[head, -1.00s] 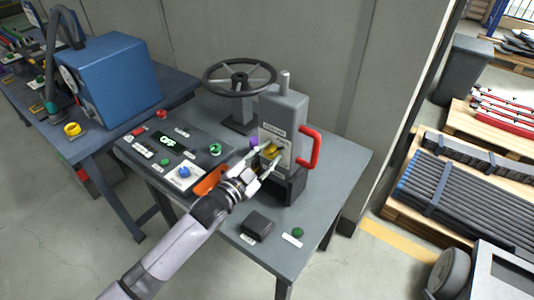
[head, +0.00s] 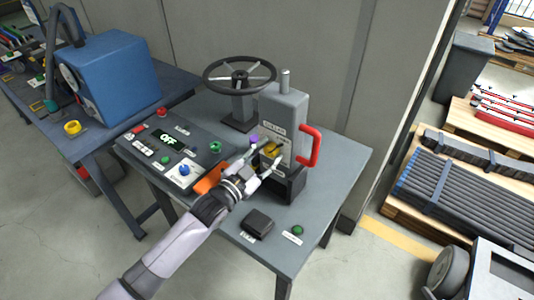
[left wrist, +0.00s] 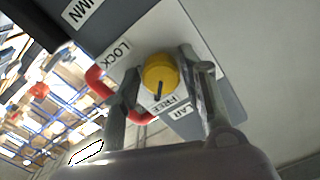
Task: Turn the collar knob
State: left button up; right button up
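The yellow collar knob (head: 272,150) sits on the front of a grey column unit (head: 287,103) on the table. In the left wrist view the knob (left wrist: 160,72) is on a pale plate with the words LOCK and FREE. Its dark pointer line points toward the FREE side. My left gripper (head: 264,156) is at the knob, with one finger on each side of it. In the left wrist view the fingers (left wrist: 155,88) are apart, with a gap visible on the left side of the knob. Contact on the right side is unclear. My right gripper is not in view.
A red handle (head: 314,147) sticks out from the unit's right side. A black handwheel (head: 239,76) stands behind. A control panel (head: 150,139) with buttons lies left, and a dark block (head: 257,224) lies in front. The right part of the table is clear.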

pick_arm(q)
jog(key=shift+o, duration=1.1)
jog(key=v, duration=1.2)
